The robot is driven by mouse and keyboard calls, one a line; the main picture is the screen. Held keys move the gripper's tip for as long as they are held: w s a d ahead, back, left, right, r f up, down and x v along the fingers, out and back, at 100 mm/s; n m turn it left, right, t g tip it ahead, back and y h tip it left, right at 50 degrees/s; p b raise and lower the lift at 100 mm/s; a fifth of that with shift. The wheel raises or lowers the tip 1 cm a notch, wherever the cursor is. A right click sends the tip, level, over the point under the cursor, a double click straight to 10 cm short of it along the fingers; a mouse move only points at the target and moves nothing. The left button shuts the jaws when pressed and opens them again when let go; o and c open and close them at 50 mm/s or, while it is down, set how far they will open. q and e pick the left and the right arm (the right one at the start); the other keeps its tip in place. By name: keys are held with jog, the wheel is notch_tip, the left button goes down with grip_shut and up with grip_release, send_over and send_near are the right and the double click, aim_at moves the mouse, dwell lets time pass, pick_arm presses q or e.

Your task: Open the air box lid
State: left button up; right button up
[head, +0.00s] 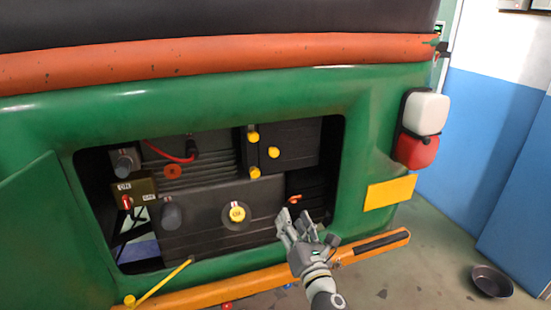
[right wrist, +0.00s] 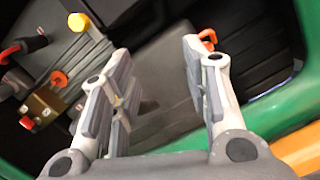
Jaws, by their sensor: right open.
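In the head view a dark upper box (head: 305,138) sits at the right of the open engine bay, with several yellow knobs or clips (head: 273,152) on and beside it. I cannot tell for certain which dark panel is the air box lid. A small orange latch-like piece (head: 294,199) is low at the bay's right; an orange piece also shows in the right wrist view (right wrist: 208,38), beyond a finger. My right gripper (head: 294,216) is open and empty in front of the bay's lower right, just below the orange piece. My left gripper is not in view.
A yellow round cap (head: 237,212) and a switch box (head: 134,194) are in the bay. The green body frame (head: 362,130) surrounds the opening, and an orange bumper (head: 220,290) runs below. A green panel (head: 45,235) stands at the left. A dark bowl (head: 492,281) lies on the floor.

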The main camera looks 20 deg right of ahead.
aim_at(275, 154)
notch_tip(275, 154, up, 11)
jog(key=a+n+t+y, duration=0.1)
jog(key=a+n+t, duration=0.15)
jog(key=n, duration=0.35)
jog(key=x, duration=0.2)
jog(key=p+x, duration=0.1)
jog(key=x, duration=0.2)
jog(key=p+x, duration=0.1)
jog(key=x, duration=0.2)
jog(key=shift+d+r, duration=0.3)
jog(key=shift+r, duration=0.05)
jog(key=shift+w+r, duration=0.2)
jog(key=shift+w, duration=0.4)
jog(key=shift+c, duration=0.4)
grip_shut()
